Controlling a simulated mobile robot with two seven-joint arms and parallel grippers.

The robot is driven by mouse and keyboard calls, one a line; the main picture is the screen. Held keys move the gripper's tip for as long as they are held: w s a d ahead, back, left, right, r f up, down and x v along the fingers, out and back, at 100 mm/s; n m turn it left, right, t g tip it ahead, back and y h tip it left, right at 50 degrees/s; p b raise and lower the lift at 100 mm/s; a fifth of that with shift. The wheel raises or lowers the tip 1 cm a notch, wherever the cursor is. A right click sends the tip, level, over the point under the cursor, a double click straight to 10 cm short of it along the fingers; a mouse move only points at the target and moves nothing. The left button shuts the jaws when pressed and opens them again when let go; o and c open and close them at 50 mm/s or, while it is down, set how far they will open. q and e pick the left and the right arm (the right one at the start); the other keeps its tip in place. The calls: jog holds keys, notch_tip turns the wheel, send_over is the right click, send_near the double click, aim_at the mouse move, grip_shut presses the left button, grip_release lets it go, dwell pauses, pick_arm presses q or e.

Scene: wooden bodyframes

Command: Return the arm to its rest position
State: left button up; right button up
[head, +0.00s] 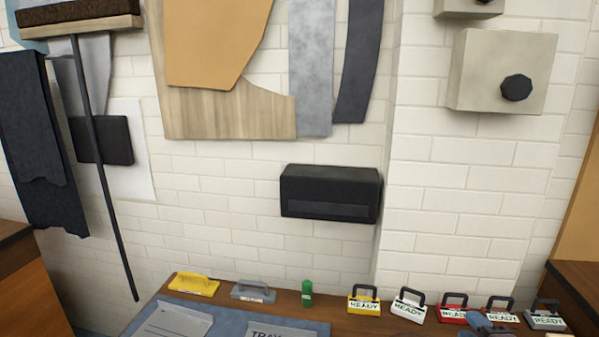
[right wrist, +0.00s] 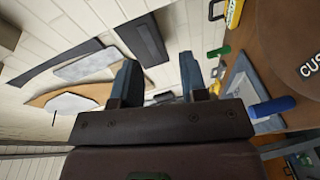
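My right gripper (head: 487,324) shows in part at the bottom right of the head view, in front of the red READY box (head: 453,308). In the right wrist view its two blue-grey fingers (right wrist: 159,78) stand well apart, with nothing held between them. The rest of my right arm is below the head view. My left gripper is not in view.
A wooden bench (head: 340,318) runs along the bottom of the head view. Several READY boxes with handles, a green bottle-like item (head: 307,293), and yellow (head: 194,284) and grey (head: 253,291) handled tools stand on it. A blue cylinder (right wrist: 272,106) lies near my right gripper.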

jog(key=s+a+f+m+g+b, duration=0.1)
jog(key=a+f+m, duration=0.1)
jog(key=f, duration=0.2)
jog(key=s+a+f+m+y+b, duration=0.1)
jog(key=s+a+f+m+b, duration=0.1)
jog(key=f, duration=0.3)
jog(key=s+a+f+m+g+b, duration=0.1)
jog(key=s+a+f+m, duration=0.1)
jog(key=f, duration=0.3)
jog(key=shift+s+a+m+g, duration=0.1)
jog(key=shift+a+m+g, duration=0.2)
jog(key=shift+m, duration=0.5)
pick_arm(q)
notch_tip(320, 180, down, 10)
jog(key=b, duration=0.6)
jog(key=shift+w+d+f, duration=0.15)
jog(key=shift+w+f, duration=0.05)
pick_arm(e)
jog(key=s+a+f+m+g+h, duration=0.1)
jog(key=s+a+f+m+g, duration=0.1)
jog(key=s+f+m, duration=0.5)
jog(key=s+a+f, duration=0.1)
jog(key=s+f, duration=0.5)
jog(key=f, duration=0.2)
jog(key=shift+s+f+m+g, duration=0.15)
jog(key=shift+f+m+g, duration=0.25)
